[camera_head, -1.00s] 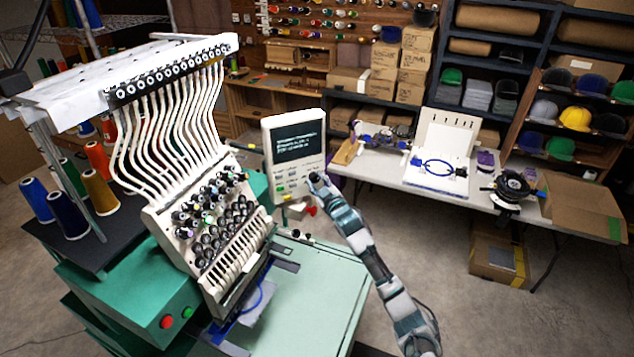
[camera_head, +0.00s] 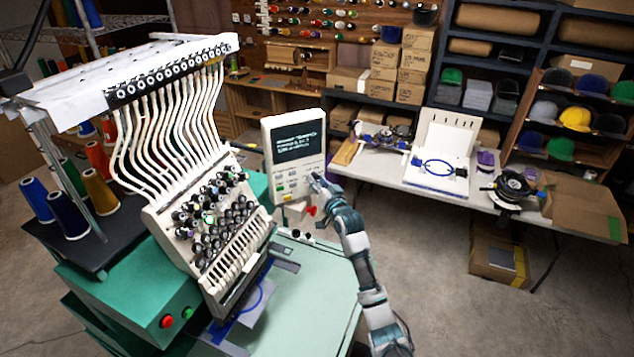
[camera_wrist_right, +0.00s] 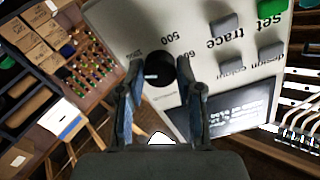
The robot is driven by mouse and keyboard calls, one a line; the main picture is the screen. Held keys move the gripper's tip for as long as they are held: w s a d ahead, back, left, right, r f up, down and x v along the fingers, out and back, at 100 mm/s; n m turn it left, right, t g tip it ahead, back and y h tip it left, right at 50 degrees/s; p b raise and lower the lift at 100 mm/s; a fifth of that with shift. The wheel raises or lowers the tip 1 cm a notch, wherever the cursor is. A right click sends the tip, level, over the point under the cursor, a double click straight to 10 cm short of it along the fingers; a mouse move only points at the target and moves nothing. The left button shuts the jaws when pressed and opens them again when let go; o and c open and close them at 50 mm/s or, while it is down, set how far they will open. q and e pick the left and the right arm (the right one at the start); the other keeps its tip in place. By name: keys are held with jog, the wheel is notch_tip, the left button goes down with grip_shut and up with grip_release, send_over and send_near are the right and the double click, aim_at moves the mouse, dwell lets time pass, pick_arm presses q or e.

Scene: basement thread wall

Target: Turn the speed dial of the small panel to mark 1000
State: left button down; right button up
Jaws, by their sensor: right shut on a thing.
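The small panel (camera_head: 283,188) is a white upright box with a dark screen and buttons, beside the embroidery machine. In the right wrist view the panel (camera_wrist_right: 130,18) appears turned over, with the printed numbers 500 and 600 legible near the dial. The speed dial (camera_wrist_right: 158,68) is a round black knob with a small light mark. My right gripper (camera_head: 319,181) is at the panel's lower right corner. In the wrist view its two fingers (camera_wrist_right: 165,78) are on either side of the dial, shut on it. Mark 1000 cannot be made out. My left gripper is out of view.
The green embroidery machine (camera_head: 130,285) with white thread tubes fills the left. A white table (camera_head: 400,183) with hoops and a box stands behind on the right. Shelves with caps (camera_head: 575,118) stand farther back. Open floor (camera_head: 440,290) lies at the lower right.

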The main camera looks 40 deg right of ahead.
jog(key=m, duration=0.4)
jog(key=shift+m, duration=0.3)
dwell(0.3)
jog(key=o, duration=1.2)
jog(key=shift+d, duration=0.1)
jog(key=shift+c, duration=0.2)
jog(key=shift+s, duration=0.2)
jog(key=v, duration=1.1)
jog(key=shift+s, duration=0.25)
